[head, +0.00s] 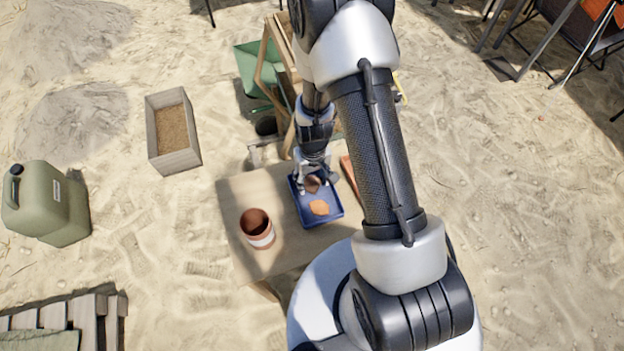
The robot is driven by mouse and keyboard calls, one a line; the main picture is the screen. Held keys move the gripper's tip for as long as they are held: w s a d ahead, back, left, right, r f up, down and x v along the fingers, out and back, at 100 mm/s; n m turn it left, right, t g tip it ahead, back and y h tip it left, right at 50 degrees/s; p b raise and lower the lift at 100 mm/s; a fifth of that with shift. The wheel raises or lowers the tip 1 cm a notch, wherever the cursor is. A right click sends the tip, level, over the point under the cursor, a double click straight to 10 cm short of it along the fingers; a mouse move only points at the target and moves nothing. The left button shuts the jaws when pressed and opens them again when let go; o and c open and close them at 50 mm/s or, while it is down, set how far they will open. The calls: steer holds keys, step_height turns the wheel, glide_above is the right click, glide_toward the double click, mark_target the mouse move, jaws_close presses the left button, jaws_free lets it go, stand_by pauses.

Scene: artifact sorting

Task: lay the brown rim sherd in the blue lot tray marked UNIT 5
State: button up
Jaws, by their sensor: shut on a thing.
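The blue lot tray (334,214) lies on the small wooden table, near its right side. Its UNIT marking cannot be read from here. My gripper (311,180) is over the far part of the tray, shut on the brown sherd (312,185). I cannot tell whether the sherd touches the tray floor or is just above it. An orange sherd (319,207) lies in the near part of the tray. My arm hides part of the table on the right.
A terracotta pot (257,224) with a pale band stands on the table (243,192), left of the tray. A reddish-brown edge (350,176) shows right of the tray, partly behind my arm. A wooden box of soil (172,134) and a green jerrycan (44,204) are on the sand.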

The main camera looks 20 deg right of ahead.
steer(key=shift+f, duration=0.15)
steer(key=o, duration=0.8)
steer(key=shift+o, duration=0.2)
